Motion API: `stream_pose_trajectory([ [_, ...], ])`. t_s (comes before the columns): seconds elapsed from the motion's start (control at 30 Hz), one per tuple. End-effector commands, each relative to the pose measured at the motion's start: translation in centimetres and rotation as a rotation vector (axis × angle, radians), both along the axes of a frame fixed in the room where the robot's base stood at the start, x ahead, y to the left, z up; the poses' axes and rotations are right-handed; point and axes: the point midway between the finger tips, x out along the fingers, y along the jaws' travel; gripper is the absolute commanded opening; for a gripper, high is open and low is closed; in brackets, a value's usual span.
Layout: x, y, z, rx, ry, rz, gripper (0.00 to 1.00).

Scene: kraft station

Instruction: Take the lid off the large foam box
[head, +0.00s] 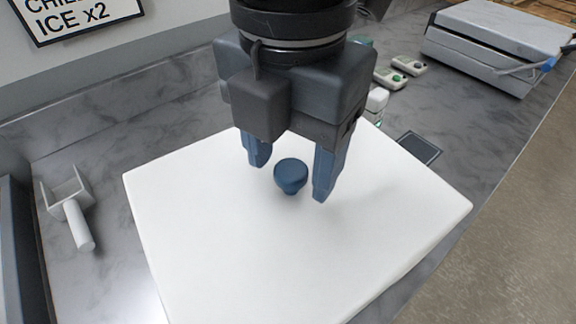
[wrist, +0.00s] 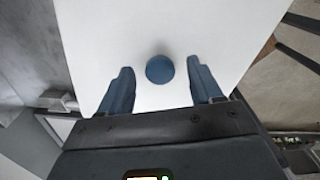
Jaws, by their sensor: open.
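The white lid of the large foam box (head: 215,235) fills the middle of the head view, and it also shows in the wrist view (wrist: 110,25). In the wrist view the gripper (wrist: 160,78) is open, with a gap between each finger and the knob. The box walls are hidden under the lid.
A white scoop (head: 75,210) lies on the grey marble counter (head: 105,150) at the left. Behind the lid are a small white bottle (head: 376,100), two small devices with buttons (head: 408,65) and a dark flat square (head: 419,147). A grey case (head: 495,45) stands at the back right.

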Motion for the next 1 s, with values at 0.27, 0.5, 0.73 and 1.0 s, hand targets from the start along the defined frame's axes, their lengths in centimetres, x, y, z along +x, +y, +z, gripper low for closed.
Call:
stream_pose_trajectory([
  [0.27,0.01,0.0,0.03,0.0,0.0,0.0,0.41],
  [0.5,0.01,0.0,0.04,0.0,0.0,0.0,0.18],
  [0.73,0.02,0.0,0.04,0.0,0.0,0.0,0.0],
  [1.0,0.02,0.0,0.06,0.0,0.0,0.0,0.0],
])
